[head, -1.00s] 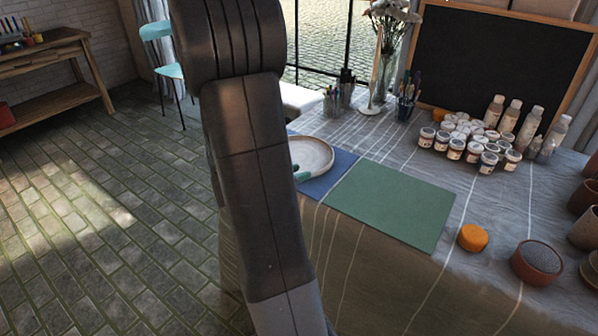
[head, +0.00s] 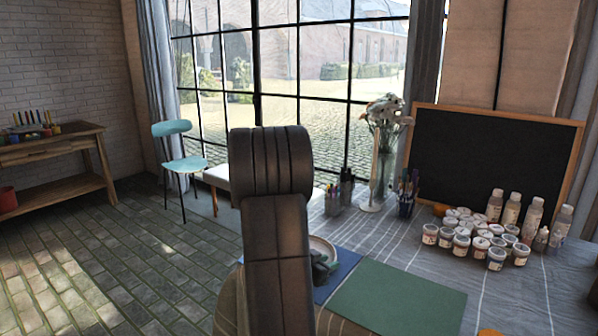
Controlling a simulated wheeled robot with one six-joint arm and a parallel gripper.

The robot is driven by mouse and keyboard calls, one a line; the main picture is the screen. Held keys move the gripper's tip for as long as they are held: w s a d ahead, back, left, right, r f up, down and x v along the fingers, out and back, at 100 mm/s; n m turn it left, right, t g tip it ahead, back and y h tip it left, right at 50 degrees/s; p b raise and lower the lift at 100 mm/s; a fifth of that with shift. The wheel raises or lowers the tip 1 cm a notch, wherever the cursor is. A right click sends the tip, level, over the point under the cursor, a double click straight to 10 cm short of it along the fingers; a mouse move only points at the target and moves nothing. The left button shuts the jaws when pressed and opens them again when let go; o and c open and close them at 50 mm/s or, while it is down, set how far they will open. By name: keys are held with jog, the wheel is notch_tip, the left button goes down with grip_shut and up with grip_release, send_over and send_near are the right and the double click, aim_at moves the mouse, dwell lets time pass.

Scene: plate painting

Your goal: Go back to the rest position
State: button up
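My arm rises in the middle of the head view and covers part of the table. A small grey-green part that looks like my gripper (head: 322,265) shows at the right edge of my arm, in front of the plate. Its fingers are mostly hidden, so I cannot tell whether it is open or shut, or whether it holds anything. The pale round plate (head: 326,243) is partly hidden behind my arm. It lies by the blue mat (head: 344,266).
A green mat (head: 400,298) lies right of the blue one. Paint jars (head: 461,246), bottles (head: 533,218), brush cups (head: 405,206) and a flower vase (head: 382,170) stand behind. A blackboard (head: 490,150) is at the back. A turquoise chair (head: 184,165) stands left; the floor there is clear.

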jog(key=shift+s+r, duration=0.1)
jog(key=shift+r, duration=1.15)
jog(key=shift+f, duration=0.15)
